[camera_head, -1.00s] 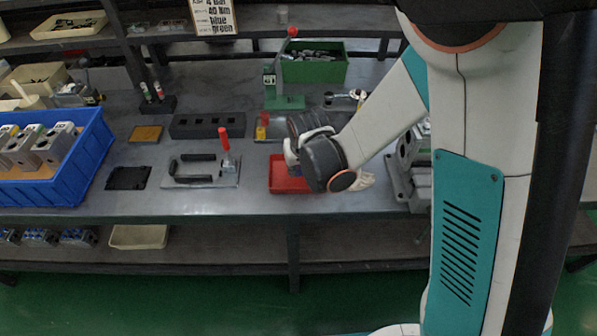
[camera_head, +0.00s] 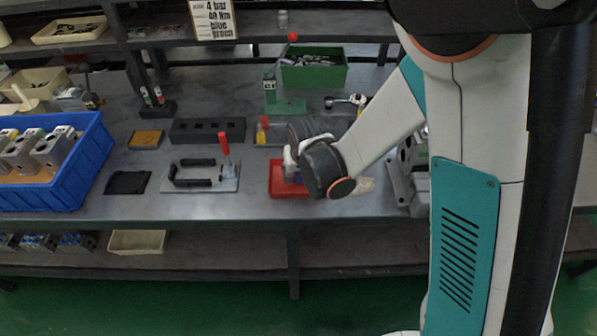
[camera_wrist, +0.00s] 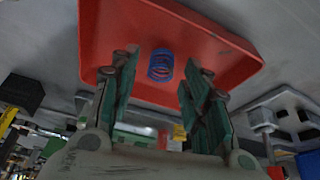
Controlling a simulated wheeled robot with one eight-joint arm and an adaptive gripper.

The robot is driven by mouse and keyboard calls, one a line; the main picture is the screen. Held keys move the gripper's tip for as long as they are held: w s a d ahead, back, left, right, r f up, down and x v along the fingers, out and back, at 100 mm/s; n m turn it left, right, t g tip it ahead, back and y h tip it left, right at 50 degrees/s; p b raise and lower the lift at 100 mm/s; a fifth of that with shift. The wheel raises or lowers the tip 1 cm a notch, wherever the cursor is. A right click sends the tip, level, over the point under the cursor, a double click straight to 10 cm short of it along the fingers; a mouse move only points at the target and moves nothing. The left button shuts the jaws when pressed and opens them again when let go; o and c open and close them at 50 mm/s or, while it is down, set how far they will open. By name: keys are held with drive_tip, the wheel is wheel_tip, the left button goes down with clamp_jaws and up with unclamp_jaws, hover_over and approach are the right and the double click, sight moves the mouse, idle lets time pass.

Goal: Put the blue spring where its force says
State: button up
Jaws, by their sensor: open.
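The blue spring (camera_wrist: 160,65) stands in the red tray (camera_wrist: 220,48) in the wrist view, in the gap beyond my fingertips. My gripper (camera_wrist: 158,75) is open, with one green finger on each side of the spring; I cannot tell whether either touches it. In the head view the red tray (camera_head: 277,184) lies near the front edge of the bench, and my wrist hides much of it and nearly all of the gripper. A green press with a red ball knob (camera_head: 292,37) stands behind. A sign (camera_head: 213,19) shows "4 bar", "40 Nm", "blue" and "green".
A blue crate (camera_head: 88,168) with valve blocks is at the left. A black block with square holes (camera_head: 208,131) and a green bin (camera_head: 315,72) lie further back.

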drive_tip(key=p+v, duration=0.4)
drive_tip(key=v, duration=0.8)
drive_tip(key=shift+d, duration=0.1)
drive_tip(key=s+d+r+m+t, duration=0.1)
drive_tip(key=s+d+r+t, duration=0.1)
drive_tip(key=s+d+r, duration=1.3)
drive_tip(key=shift+s+d+r+m+t+h, duration=0.2)
drive_tip(key=shift+s+d+m+t+h, duration=0.1)
drive_tip(key=shift+m, duration=0.1)
idle(0.6)
